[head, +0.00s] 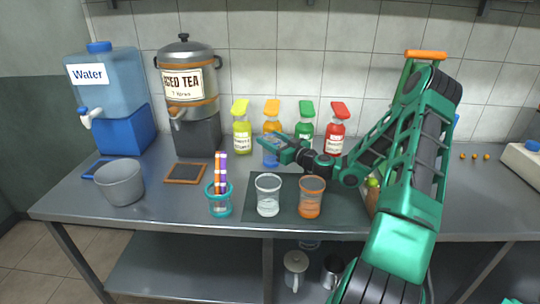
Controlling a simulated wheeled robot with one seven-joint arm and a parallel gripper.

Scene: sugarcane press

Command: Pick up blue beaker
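The blue beaker (271,158) stands upright towards the back of the metal counter, in front of the orange bottle. My gripper (265,142) is at the beaker's upper part and covers some of it. The fingers overlap the beaker in this view; I cannot tell whether they touch it or are closed on it. A clear beaker (268,196) and an orange beaker (311,198) stand nearer the front on a dark mat (340,207).
Yellow (241,130), orange (271,116), green (304,120) and red (336,130) bottles line the wall behind. A teal straw holder (220,205), grey bucket (120,183), water dispenser (107,85) and tea urn (187,85) stand left. My arm crosses the right side.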

